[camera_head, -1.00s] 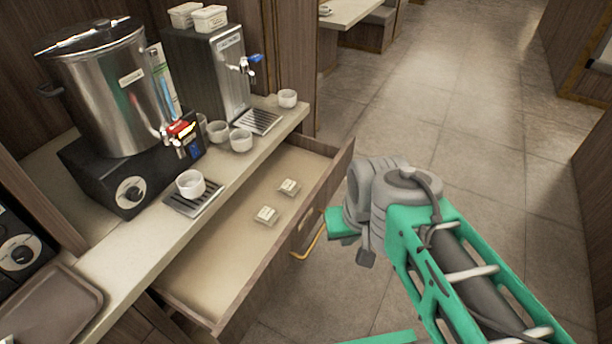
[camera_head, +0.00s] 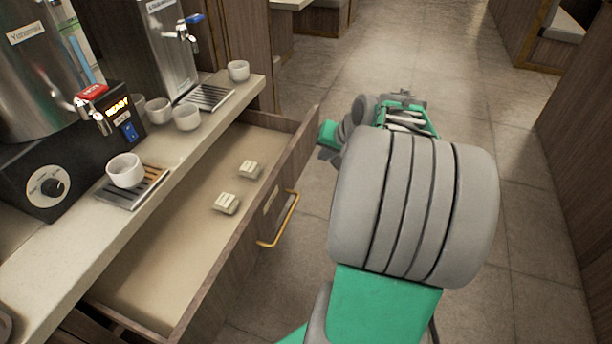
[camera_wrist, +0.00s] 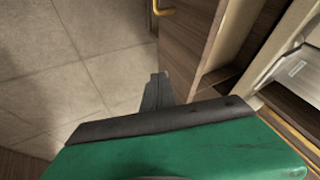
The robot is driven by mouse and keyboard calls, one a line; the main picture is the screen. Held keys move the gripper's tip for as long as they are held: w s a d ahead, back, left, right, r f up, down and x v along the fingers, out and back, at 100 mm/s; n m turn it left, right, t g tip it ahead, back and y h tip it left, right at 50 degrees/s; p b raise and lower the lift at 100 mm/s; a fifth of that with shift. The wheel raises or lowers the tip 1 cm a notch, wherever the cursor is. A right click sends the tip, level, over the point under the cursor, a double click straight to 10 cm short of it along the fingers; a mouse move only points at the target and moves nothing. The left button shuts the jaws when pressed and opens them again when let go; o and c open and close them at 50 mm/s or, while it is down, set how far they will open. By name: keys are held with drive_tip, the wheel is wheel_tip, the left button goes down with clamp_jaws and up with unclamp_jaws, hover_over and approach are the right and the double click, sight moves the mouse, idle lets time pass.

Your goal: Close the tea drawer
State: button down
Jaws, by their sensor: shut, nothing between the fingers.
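The tea drawer (camera_head: 165,240) stands open under the counter, its wooden front out over the floor. Its brass handle (camera_head: 283,224) is on the outer face of that front. Two small pale packets (camera_head: 226,203) lie inside. My gripper (camera_head: 328,154) is shut and empty, close to the far end of the drawer front; my arm partly hides it. In the wrist view, its shut fingertips (camera_wrist: 157,88) are beside the wooden drawer front (camera_wrist: 188,42), with the handle (camera_wrist: 164,9) beyond at the top. I cannot tell whether they touch the wood.
The counter (camera_head: 60,262) holds white cups (camera_head: 125,170), drip trays (camera_head: 208,97), a steel urn (camera_head: 35,85) and a second dispenser (camera_head: 160,50). The tiled floor (camera_head: 420,70) is clear beyond the drawer. A wooden partition (camera_head: 575,140) stands at the right.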

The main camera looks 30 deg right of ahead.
drive_tip(key=d+f, duration=0.1)
drive_tip(key=d, duration=0.1)
drive_tip(key=b, duration=0.1)
approach(301, 163)
wheel_tip(301, 163, down, 3)
drive_tip(key=s+d, duration=0.1)
drive_tip(key=d, duration=0.1)
drive_tip(key=shift+m, duration=0.3)
drive_tip(key=w, duration=0.1)
drive_tip(key=w+a, duration=0.2)
drive_tip(key=shift+w+f, duration=0.2)
drive_tip(key=shift+f, duration=0.2)
